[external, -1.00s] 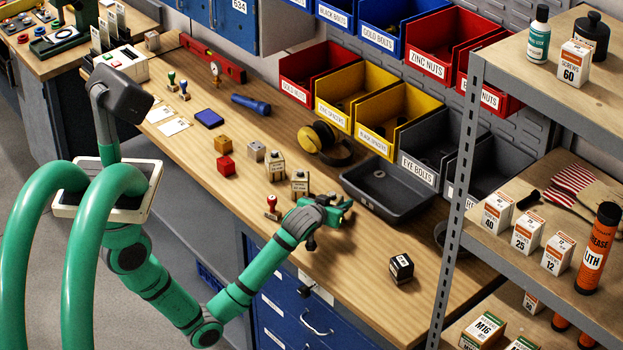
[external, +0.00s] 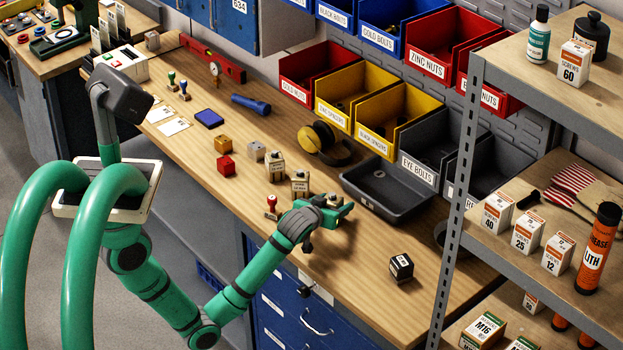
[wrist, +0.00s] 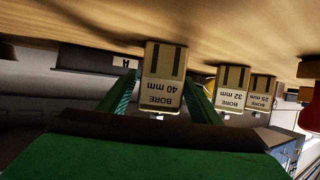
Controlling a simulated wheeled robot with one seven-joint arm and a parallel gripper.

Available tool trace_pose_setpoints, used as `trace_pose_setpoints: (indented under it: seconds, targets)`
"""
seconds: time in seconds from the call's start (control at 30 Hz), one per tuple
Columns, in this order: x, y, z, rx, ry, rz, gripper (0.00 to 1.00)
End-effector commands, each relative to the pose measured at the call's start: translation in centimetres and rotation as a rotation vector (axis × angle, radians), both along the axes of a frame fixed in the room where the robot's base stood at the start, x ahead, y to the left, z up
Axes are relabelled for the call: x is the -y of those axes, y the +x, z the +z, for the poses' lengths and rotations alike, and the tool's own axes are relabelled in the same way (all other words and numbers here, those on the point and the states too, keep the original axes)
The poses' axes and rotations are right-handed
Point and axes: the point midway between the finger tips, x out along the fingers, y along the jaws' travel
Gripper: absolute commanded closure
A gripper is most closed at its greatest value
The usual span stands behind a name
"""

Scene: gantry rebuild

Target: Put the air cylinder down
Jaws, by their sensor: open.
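The air cylinder, a pale block marked BORE 40 mm (wrist: 162,80), stands on the wooden table and appears upside down in the wrist view. My gripper (wrist: 161,88) is open, with one green finger on each side of the block; whether either touches it I cannot tell.
A red-handled stamp (external: 272,205) stands left of my gripper. A grey tray (external: 385,190) lies behind it, and a dark box (external: 401,267) sits to the right. The bench (external: 365,280) is clear between my gripper and that box.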

Motion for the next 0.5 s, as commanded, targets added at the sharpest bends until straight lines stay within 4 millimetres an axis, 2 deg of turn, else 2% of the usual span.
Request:
trace_pose_setpoints:
  seconds: [0.3,0.5]
  targets:
    - [-2.2,-5.5,2.4,0.001,0.000,-0.002,0.42]
    - [-3.1,-7.6,3.3,0.000,0.001,0.000,0.42]
